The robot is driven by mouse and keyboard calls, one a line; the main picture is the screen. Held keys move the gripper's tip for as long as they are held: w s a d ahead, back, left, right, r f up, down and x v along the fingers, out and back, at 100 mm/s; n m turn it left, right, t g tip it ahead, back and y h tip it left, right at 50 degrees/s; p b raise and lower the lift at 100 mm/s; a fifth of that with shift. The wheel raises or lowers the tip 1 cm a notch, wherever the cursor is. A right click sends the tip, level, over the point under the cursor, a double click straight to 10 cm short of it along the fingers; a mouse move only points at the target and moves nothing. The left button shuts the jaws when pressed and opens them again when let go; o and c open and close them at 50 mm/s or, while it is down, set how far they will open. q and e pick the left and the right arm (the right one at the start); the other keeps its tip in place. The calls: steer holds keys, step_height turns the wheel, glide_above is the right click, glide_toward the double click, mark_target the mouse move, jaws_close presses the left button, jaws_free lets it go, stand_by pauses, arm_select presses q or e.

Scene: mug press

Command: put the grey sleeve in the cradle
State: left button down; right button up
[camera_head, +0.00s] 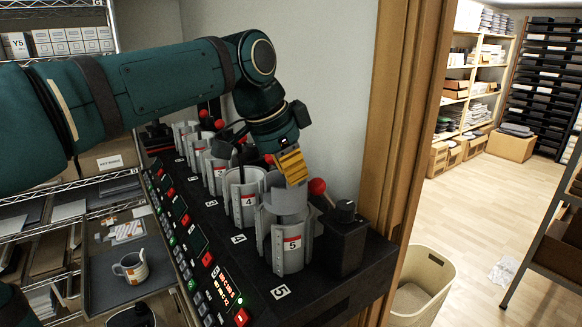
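My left gripper (291,166), with yellow finger parts, points down over the station labelled 5. A plain grey cylinder, apparently the grey sleeve (286,201), stands upright in the light grey cradle (276,247) of that station, its top above the cradle's edge. The fingers are at or just above the sleeve's far rim. I cannot tell whether they touch or grip it, as the finger gap is hidden. My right gripper does not show.
Station 4 (242,199) and further stations stand in a row behind, with red-knobbed levers. A red knob (317,186) and black block (346,240) are close right of station 5. A mug (132,267) sits on a grey tray (105,290) at left. A bin (422,285) stands right.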

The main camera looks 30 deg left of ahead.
mark_target(291, 212)
arm_select(q)
steer(key=shift+f+b, duration=1.7)
steer(key=shift+f, duration=0.6)
steer(key=shift+f+b, duration=1.6)
steer(key=shift+f, duration=0.5)
steer(key=c, duration=1.1)
jaws_free()
steer(key=shift+o, duration=0.2)
steer(key=v, duration=1.2)
steer(key=shift+s+f, duration=0.1)
